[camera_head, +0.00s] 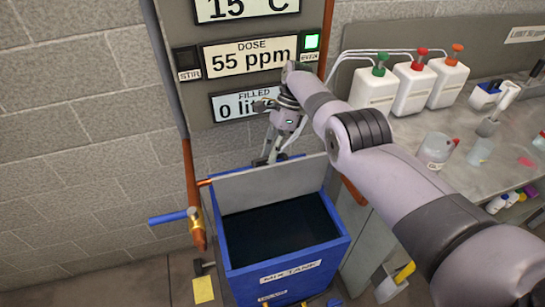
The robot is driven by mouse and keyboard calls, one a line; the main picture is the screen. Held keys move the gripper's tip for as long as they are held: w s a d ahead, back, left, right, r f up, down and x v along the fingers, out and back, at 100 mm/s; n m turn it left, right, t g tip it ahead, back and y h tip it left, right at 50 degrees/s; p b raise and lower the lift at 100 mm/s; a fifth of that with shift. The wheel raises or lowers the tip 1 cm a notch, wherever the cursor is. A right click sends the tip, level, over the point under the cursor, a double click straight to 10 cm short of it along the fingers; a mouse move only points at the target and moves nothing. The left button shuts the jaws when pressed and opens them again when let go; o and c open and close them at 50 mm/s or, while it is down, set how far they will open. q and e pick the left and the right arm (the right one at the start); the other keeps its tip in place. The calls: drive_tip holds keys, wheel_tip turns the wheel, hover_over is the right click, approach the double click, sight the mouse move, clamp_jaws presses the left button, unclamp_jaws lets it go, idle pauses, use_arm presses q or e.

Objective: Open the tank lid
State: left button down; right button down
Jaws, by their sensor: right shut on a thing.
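The blue mix tank (290,270) stands on the floor below the control panel, with its dark inside showing from above. Its grey lid (265,188) is tilted up at the back of the opening, roughly upright. My right gripper (271,158) comes in from the right, points down and is shut at the lid's upper edge, where some blue shows. The exact contact is small and partly hidden by the gripper. My left gripper is not in view.
The control panel (250,57) stands close behind my right gripper. A copper pipe with a blue valve handle (168,217) is left of the tank. On the right, a grey counter (405,130) holds white jugs (413,85) and small containers. The floor at left is mostly clear.

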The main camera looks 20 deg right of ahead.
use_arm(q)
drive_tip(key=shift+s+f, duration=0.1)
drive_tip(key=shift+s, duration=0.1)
use_arm(e)
drive_tip(key=shift+s+f, duration=0.3)
drive_tip(key=shift+f, duration=0.2)
drive_tip(key=c, duration=2)
unclamp_jaws()
drive_tip(key=o, duration=0.4)
drive_tip(key=shift+w, duration=0.35)
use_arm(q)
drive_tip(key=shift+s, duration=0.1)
use_arm(e)
drive_tip(key=shift+s+r, duration=0.1)
drive_tip(key=shift+r, duration=0.05)
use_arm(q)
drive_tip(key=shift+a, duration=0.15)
use_arm(e)
drive_tip(key=shift+r, duration=0.45)
wheel_tip(320, 180, up, 5)
drive_tip(key=shift+d+r, duration=0.1)
drive_tip(key=shift+d, duration=0.05)
drive_tip(key=shift+r, duration=1.95)
